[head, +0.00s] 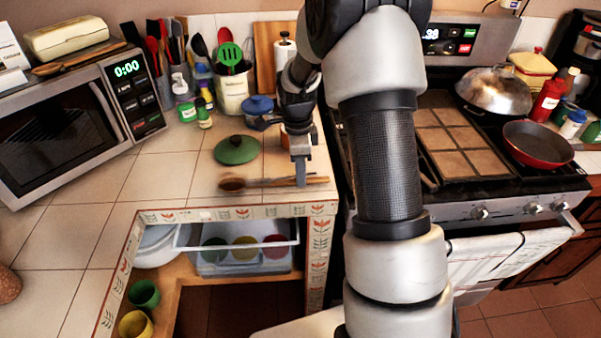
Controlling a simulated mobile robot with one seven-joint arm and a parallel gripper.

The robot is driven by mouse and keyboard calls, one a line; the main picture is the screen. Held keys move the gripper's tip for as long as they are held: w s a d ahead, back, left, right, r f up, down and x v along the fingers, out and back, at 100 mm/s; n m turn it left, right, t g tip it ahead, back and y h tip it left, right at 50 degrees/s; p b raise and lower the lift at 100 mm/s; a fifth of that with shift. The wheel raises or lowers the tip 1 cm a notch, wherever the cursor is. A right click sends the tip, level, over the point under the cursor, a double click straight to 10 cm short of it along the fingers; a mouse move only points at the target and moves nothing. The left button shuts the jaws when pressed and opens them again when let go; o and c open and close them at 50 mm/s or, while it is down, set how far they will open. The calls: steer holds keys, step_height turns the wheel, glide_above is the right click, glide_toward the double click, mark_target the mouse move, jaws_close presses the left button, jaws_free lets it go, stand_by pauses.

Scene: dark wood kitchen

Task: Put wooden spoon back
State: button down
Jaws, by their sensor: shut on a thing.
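A wooden spoon (262,183) lies lengthwise across the front of the tiled counter, its dark bowl to the left and its handle to the right. My gripper (300,180) points down and is shut on the spoon's handle. I cannot tell whether the spoon touches the counter or is just above it. A white utensil crock (233,93) stands farther back, with a green slotted spoon (230,55) and other utensils in it. More wooden utensils (80,57) lie on top of the microwave.
A green lid (237,150) and a blue pot (258,108) are behind the spoon. The microwave (75,120) stands at left. The stove, with a red pan (537,143), is at right. Cups sit in a tray (220,267) below.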

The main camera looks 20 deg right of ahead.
steer(key=c, duration=1.7)
jaws_free()
steer(key=shift+f, duration=0.1)
